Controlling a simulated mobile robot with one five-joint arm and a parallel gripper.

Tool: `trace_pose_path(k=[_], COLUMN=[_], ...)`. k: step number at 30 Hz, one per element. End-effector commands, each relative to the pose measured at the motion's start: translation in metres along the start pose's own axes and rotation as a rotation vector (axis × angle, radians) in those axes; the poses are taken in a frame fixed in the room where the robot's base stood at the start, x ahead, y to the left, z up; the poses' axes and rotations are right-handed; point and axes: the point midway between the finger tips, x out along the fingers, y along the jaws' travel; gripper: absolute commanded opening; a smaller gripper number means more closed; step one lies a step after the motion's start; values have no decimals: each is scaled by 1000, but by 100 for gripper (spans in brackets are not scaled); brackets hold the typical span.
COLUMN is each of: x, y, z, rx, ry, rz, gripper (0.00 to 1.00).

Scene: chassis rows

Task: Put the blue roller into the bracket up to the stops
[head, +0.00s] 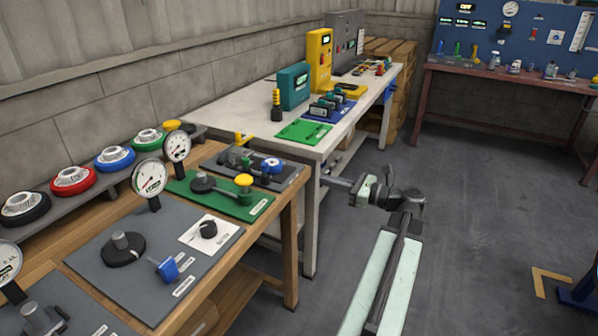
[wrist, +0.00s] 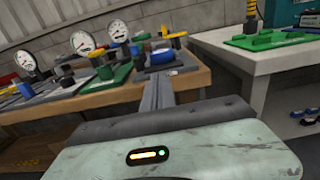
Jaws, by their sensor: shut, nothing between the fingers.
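A short blue round piece with a pale top (head: 272,165), which looks like the blue roller, is on the dark plate (head: 290,178) at the far right end of the wooden bench. It also shows in the wrist view (wrist: 161,57). Grey metal parts (head: 238,157) on the same plate may be the bracket; the stops are too small to make out. The roller looks apart from them. My gripper (head: 327,180) is shut and empty, pointing left beside the bench end. In the wrist view its fingers (wrist: 158,82) point toward the dark plate, below the blue piece.
A green plate with a yellow knob (head: 244,182) and dial gauges (head: 149,178) stand on the wooden bench. A white-topped table (head: 235,107) with a green board (head: 303,131) stands behind. Its leg (head: 310,230) is close to my gripper.

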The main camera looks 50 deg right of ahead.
Motion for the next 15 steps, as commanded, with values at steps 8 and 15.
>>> trace_pose_path(k=[8,15], x=[48,98], y=[-2,-3], z=[0,0], rx=[0,0], ry=[0,0], rz=[-3,-5], gripper=[0,0])
